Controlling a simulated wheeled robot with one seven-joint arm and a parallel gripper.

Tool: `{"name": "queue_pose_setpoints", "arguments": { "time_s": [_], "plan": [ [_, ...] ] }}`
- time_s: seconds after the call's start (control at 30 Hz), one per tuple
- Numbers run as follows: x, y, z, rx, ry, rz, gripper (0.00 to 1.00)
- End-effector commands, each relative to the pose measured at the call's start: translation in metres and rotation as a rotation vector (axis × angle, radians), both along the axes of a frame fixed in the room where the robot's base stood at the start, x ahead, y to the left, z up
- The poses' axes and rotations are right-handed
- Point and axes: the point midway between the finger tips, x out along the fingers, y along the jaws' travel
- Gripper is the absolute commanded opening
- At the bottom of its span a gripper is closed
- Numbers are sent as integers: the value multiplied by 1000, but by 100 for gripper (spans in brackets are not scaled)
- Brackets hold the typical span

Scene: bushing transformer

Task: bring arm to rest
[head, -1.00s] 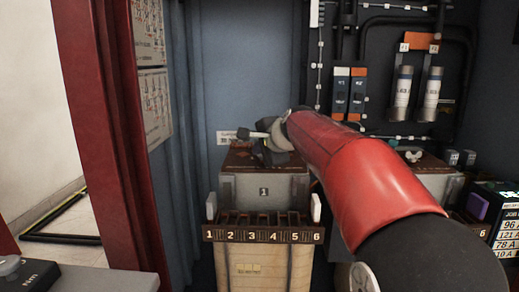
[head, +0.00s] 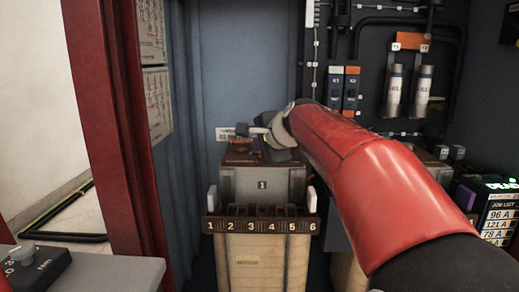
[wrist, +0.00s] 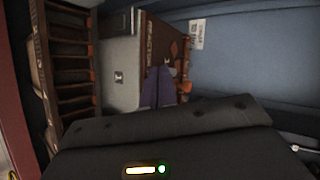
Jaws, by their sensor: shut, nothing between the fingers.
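My arm reaches in from the lower right of the head view as a red link (head: 375,175). My gripper (head: 275,152) is at its far end, small and dark, over the brown top of the grey box marked 1 (head: 262,185). In the wrist view, the dark gripper body fills the bottom, and the purplish fingers (wrist: 158,88) show shut and empty beside the box's brown top. Whether they touch it cannot be told.
A slotted rack numbered 1 to 6 (head: 262,226) is in front of the box. A dark wall panel with two cylinders (head: 394,91) stands at right, above a job list display (head: 497,213). A red post (head: 110,110) and grey desk (head: 110,272) are at left.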

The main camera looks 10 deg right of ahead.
Motion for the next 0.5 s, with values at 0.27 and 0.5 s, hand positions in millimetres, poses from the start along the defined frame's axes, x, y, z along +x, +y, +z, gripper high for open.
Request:
{"name": "queue_pose_setpoints", "arguments": {
  "time_s": [0.27, 0.5],
  "plan": [
    [-43, 14, 27, 1, -3, 4, 0],
    [-65, 19, 29, -34, 5, 21, 0]
  ]
}}
